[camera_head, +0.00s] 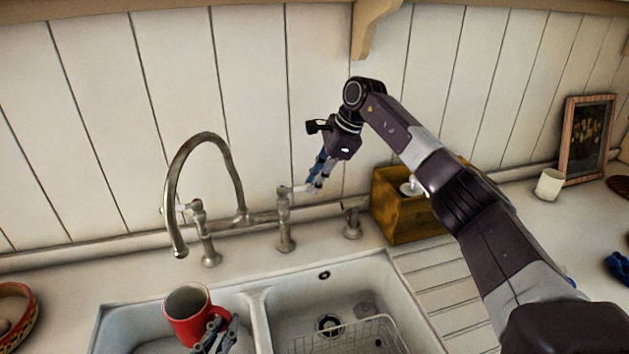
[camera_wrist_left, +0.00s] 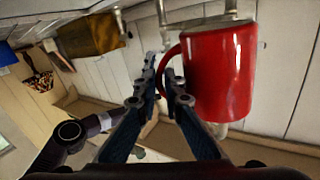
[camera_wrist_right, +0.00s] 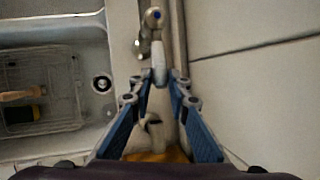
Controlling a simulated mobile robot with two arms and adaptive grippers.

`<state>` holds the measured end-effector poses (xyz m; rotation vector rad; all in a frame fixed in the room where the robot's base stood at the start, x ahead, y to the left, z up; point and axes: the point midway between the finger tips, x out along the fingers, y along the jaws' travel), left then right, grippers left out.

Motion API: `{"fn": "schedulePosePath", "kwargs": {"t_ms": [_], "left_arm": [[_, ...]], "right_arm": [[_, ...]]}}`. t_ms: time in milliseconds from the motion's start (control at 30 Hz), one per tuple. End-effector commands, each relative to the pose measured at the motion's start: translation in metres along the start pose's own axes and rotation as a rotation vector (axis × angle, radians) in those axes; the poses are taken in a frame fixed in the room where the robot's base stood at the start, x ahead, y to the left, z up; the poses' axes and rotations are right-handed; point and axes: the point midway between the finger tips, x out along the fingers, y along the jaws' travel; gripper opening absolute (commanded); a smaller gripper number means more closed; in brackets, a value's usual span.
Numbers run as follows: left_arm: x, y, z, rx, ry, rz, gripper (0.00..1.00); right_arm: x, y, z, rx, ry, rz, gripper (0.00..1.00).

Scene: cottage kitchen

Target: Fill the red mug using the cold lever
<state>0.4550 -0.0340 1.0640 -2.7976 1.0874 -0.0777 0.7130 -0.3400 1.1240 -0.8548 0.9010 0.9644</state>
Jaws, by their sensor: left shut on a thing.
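The red mug (camera_head: 187,318) is upright over the left sink basin, beneath the spout end of the curved tap (camera_head: 180,252). No water stream shows. My left gripper (camera_head: 222,328) is shut on the mug's handle; the mug also fills the right of the left wrist view (camera_wrist_left: 220,75). The cold lever (camera_wrist_right: 158,65) is a pale handle on the right valve, whose top has a blue dot. My right gripper (camera_wrist_right: 162,76) has its fingers apart on either side of the lever's end. In the head view this gripper (camera_head: 312,188) is beside the right valve (camera_head: 284,215).
A wooden box (camera_head: 385,215) stands right of the tap, close to my right arm. A wire rack (camera_head: 350,338) lies in the right basin. A white cup (camera_head: 549,184) and a picture frame (camera_head: 587,135) stand far right. The wall is close behind the tap.

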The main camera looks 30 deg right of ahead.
Motion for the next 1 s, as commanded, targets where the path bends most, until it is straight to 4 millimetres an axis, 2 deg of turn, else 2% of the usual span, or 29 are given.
{"fn": "schedulePosePath", "kwargs": {"t_ms": [567,1000], "left_arm": [[0.0,0.0,-0.002,0.001,0.004,0.0,0.0],[0.0,0.0,-0.002,0.001,0.004,0.0,0.0]], "right_arm": [[-0.002,0.001,0.0,0.029,0.008,-0.018,0.0],[-0.006,0.025,0.004,0.285,0.063,-0.129,0.0]]}}
